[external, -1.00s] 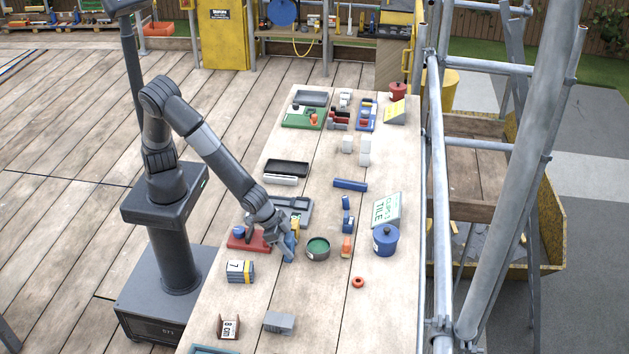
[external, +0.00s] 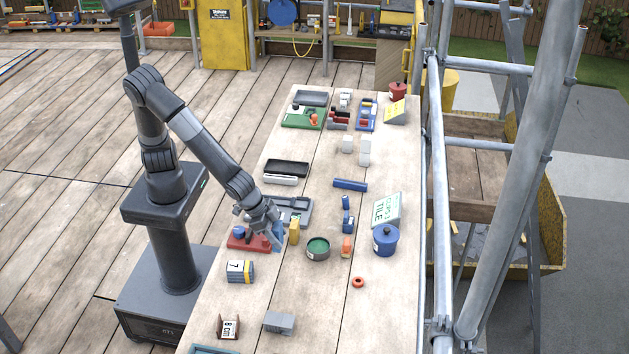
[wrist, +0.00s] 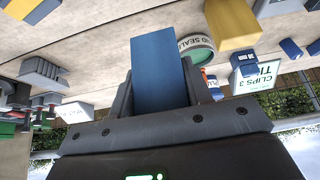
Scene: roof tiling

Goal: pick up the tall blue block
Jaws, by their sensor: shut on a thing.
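The tall blue block (wrist: 160,68) is between the two dark fingers of my gripper (wrist: 158,92) in the wrist view. My gripper is shut on it, and its plain blue face shows between the fingers. In the external view my gripper (external: 271,228) is at the near left part of the table, close to the red tray, with the blue block (external: 278,238) partly covered by the fingers. I cannot tell how far its lower end is from the table.
A yellow block (external: 294,232) stands just right of my gripper. A red tray (external: 243,243) lies to the left and a grey tray (external: 302,209) behind. A round green-topped tin (external: 318,249) is to the right.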

